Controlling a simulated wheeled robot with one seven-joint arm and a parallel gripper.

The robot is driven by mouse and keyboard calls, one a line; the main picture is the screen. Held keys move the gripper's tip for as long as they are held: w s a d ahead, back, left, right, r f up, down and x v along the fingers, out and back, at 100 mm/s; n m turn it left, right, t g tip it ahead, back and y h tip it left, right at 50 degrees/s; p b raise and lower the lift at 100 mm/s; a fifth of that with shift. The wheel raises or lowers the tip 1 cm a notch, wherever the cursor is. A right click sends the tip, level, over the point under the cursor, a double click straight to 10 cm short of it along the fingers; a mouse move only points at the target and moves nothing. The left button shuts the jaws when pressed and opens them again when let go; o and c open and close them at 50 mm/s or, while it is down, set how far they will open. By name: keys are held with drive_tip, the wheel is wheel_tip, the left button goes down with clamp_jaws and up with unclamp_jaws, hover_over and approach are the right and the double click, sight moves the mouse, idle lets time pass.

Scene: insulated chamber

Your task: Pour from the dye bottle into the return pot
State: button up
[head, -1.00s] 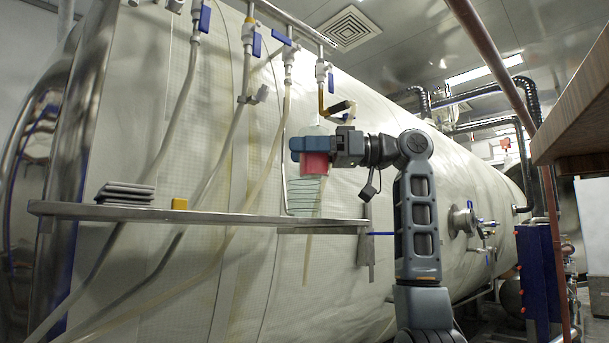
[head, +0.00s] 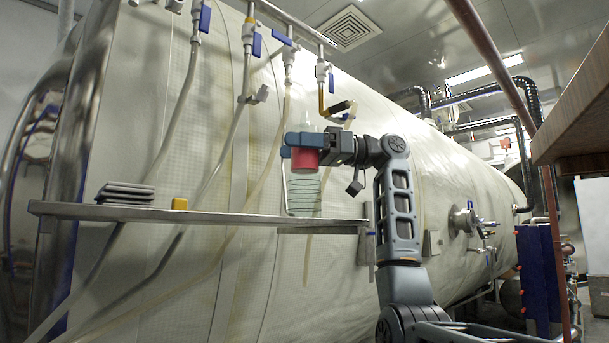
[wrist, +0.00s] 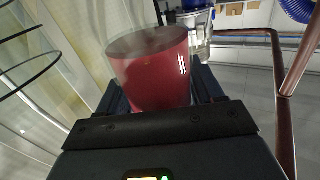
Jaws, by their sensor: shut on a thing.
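The dye bottle (head: 305,159) is clear, holds red liquid and stands about upright in my gripper (head: 300,141). The bottle also fills the middle of the wrist view (wrist: 152,75), between the dark fingers. A clear vessel with thin dark rings, which looks like the return pot (head: 304,196), stands at the shelf's right part. In the head view the bottle appears just above it, overlapping its upper part; the depth between them is hard to tell. In the wrist view the pot's dark rings (wrist: 30,65) show left of the bottle.
A narrow metal shelf (head: 210,215) runs along the big pale tank. Dark stacked flat pieces (head: 125,193) and a small yellow block (head: 180,203) lie at its left. Hoses and blue-handled valves (head: 322,72) hang above and behind. A wooden-edged board (head: 575,110) juts in at upper right.

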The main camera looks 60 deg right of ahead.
drive_tip(key=shift+w+d+r+m, duration=0.1)
drive_tip(key=shift+d+r+m, duration=0.1)
drive_tip(key=shift+m, duration=0.65)
drive_tip(key=shift+w+d+r+m, duration=0.1)
drive_tip(key=shift+d+m, duration=0.05)
drive_tip(key=shift+m, duration=0.7)
drive_tip(key=shift+w+d+r+m+t, duration=0.1)
drive_tip(key=shift+d+r+m+t, duration=0.1)
drive_tip(key=shift+r+m, duration=0.3)
drive_tip(key=shift+w+d+r+m+t, duration=0.1)
drive_tip(key=shift+r+m+t, duration=0.1)
drive_tip(key=shift+r+m, duration=0.3)
drive_tip(key=shift+w+d+f+m, duration=0.1)
drive_tip(key=shift+d+f+m, duration=0.1)
drive_tip(key=shift+f+m, duration=0.45)
drive_tip(key=shift+a+r+m+t, duration=0.1)
drive_tip(key=shift+r+m+t, duration=0.4)
drive_tip(key=shift+m, duration=0.65)
drive_tip(key=shift+r, duration=0.15)
drive_tip(key=shift+s+a+f+m, duration=0.1)
drive_tip(key=shift+a+f+m, duration=0.05)
drive_tip(key=shift+m, duration=0.4)
drive_tip(key=shift+s+a+f+m, duration=0.1)
drive_tip(key=shift+f+m, duration=0.05)
drive_tip(key=shift+m, duration=0.4)
drive_tip(key=shift+s+a+f+m+t, duration=0.15)
drive_tip(key=shift+f+m+t, duration=0.25)
drive_tip(key=shift+f+m, duration=0.6)
